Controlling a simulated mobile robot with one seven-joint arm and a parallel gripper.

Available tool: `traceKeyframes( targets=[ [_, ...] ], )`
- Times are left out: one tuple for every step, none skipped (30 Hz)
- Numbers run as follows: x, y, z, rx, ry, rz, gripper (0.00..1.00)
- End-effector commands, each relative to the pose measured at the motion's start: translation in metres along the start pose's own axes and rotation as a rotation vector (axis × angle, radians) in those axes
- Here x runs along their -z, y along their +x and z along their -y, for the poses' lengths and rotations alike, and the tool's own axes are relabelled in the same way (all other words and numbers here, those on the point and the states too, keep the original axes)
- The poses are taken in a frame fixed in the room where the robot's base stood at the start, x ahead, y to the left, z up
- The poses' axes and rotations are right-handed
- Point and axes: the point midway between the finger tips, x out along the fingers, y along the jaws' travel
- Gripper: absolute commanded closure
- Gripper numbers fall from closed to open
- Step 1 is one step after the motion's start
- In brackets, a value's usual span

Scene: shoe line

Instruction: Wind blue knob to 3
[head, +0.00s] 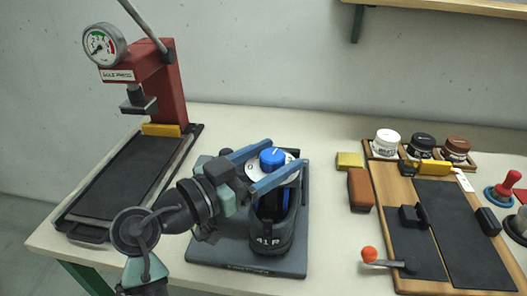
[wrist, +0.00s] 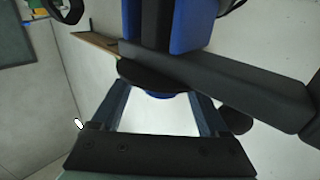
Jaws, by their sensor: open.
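A light mark shows on the knob's top; the dial's numbers are too small to read. My gripper (head: 286,153) is open, its two blue-grey fingers on either side of the knob. In the wrist view the gripper (wrist: 161,92) also shows open, with a blue strip of the knob (wrist: 160,95) between the fingers, below a dark disc. I cannot tell whether either finger touches the knob.
The stand's dark base plate (head: 250,262) lies on the pale table. A red press (head: 160,85) with a gauge stands at left. At right are yellow and brown blocks (head: 361,190), a wooden board (head: 385,205) with jars, and an orange-knobbed lever (head: 370,254).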

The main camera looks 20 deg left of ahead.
Motion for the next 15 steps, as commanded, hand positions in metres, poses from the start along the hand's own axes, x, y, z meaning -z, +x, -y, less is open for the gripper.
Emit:
traceKeyframes(
  targets=[
    [-0.0008, -0.0008, 0.0017, 0.005, -0.001, 0.001, 0.17],
    [-0.0009, -0.0009, 0.0018, 0.005, -0.002, 0.001, 0.17],
    [-0.001, -0.0009, 0.0019, 0.005, -0.002, 0.001, 0.17],
    [-0.001, -0.001, 0.0019, 0.006, -0.002, 0.001, 0.17],
    [-0.0011, -0.0011, 0.002, 0.006, -0.002, 0.001, 0.17],
    [-0.0011, -0.0011, 0.0021, 0.007, -0.002, 0.002, 0.17],
    [-0.001, -0.0011, 0.002, 0.009, -0.003, 0.002, 0.17],
    [-0.0008, -0.001, 0.002, 0.012, -0.003, 0.002, 0.17],
    [-0.0004, -0.0009, 0.0018, 0.018, -0.004, 0.003, 0.17],
    [0.0, -0.0008, 0.0017, 0.025, -0.004, 0.003, 0.17],
    [0.0005, -0.0007, 0.0017, 0.034, -0.005, 0.003, 0.17],
    [0.0004, -0.0006, 0.0015, 0.05, -0.007, 0.004, 0.17],
    [0.0011, -0.0005, 0.0016, 0.065, -0.007, 0.005, 0.17],
    [0.0016, -0.0004, 0.0011, 0.08, -0.007, 0.005, 0.17],
    [0.0024, -0.0003, 0.0007, 0.104, -0.007, 0.006, 0.17]
  ],
)
